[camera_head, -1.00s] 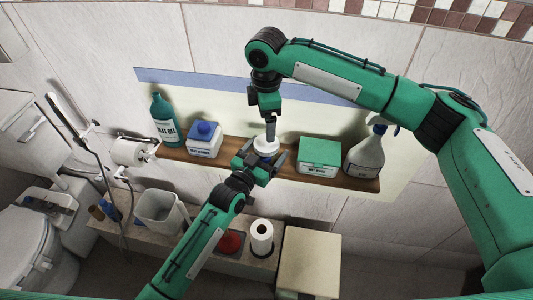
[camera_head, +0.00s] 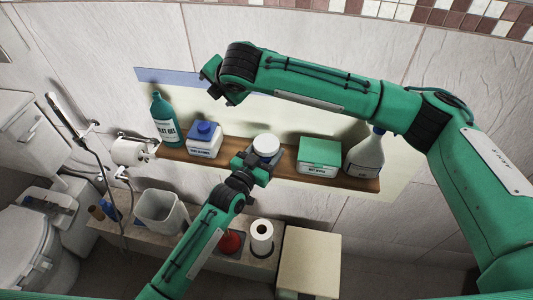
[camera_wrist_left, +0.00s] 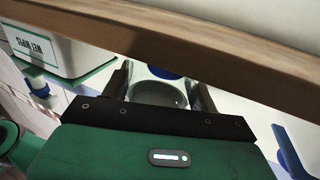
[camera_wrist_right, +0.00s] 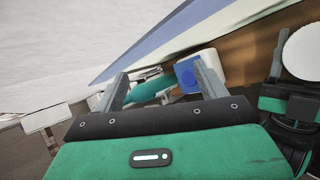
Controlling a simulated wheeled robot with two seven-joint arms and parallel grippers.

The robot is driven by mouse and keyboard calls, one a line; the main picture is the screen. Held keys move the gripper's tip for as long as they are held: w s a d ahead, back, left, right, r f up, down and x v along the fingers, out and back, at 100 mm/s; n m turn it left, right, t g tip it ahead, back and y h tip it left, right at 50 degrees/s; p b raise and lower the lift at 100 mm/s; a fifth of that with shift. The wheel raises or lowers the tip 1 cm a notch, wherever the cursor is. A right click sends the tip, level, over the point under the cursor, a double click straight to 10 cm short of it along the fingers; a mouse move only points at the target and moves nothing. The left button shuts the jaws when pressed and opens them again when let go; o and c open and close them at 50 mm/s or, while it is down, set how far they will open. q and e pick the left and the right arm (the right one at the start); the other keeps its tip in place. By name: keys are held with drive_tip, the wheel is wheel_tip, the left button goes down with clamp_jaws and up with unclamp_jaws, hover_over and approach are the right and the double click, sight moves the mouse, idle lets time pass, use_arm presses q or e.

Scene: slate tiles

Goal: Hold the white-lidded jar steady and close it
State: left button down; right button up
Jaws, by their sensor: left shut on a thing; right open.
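The jar (camera_wrist_left: 158,92) stands at the shelf's front, with its round white lid (camera_head: 266,144) on top. The lid looks level; I cannot tell how tight it is. My left gripper (camera_head: 262,162) is shut on the jar's body from the front, below the lid. In the left wrist view its fingers stand on both sides of the jar. My right gripper (camera_wrist_right: 163,85) is open and empty, up and to the left of the jar; its fingers are hard to see in the head view. The lid also shows at the right edge of the right wrist view (camera_wrist_right: 302,52).
The wooden shelf (camera_head: 235,153) also bears a green bottle (camera_head: 163,120), a blue-capped white container (camera_head: 205,140), a green-lidded box (camera_head: 319,155) and a spray bottle (camera_head: 367,156). Below are a bin (camera_head: 160,212), a paper roll (camera_head: 262,237) and a beige box (camera_head: 308,262).

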drive_tip(key=s+a+r+n+t+y, duration=0.2)
drive_tip(key=a+r+n+y, duration=0.75)
drive_tip(key=r+n, duration=0.45)
drive_tip(key=s+a+f+n+g+y, duration=0.15)
drive_tip(key=s+n+g, duration=0.35)
drive_tip(key=n, duration=0.5)
drive_tip(key=s+r+n+g+y, duration=0.15)
drive_tip(key=s+n+g, duration=0.35)
drive_tip(key=n, duration=0.5)
drive_tip(key=d+f+n+g+h, duration=0.1)
drive_tip(key=d+f+n+h, duration=0.3)
drive_tip(key=f+n, duration=0.25)
drive_tip(key=d+f+n+g+h, duration=0.2)
drive_tip(key=d+f+n+h, duration=0.3)
drive_tip(key=f, duration=0.2)
drive_tip(key=w+d+f+n+t+h, duration=0.1)
drive_tip(key=w+d+f+h, duration=0.1)
drive_tip(key=d, duration=0.2)
drive_tip(key=w+d+f+n+t+h, duration=0.1)
drive_tip(key=w+d+f+h, duration=0.1)
drive_tip(key=d, duration=0.3)
drive_tip(key=w+d+f+n+t+h, duration=0.1)
drive_tip(key=w+d+f+n+h, duration=0.1)
drive_tip(key=d+h, duration=0.2)
drive_tip(key=shift+w+d+t+h, duration=0.3)
drive_tip(key=shift+w+d, duration=0.1)
drive_tip(key=shift+d, duration=0.25)
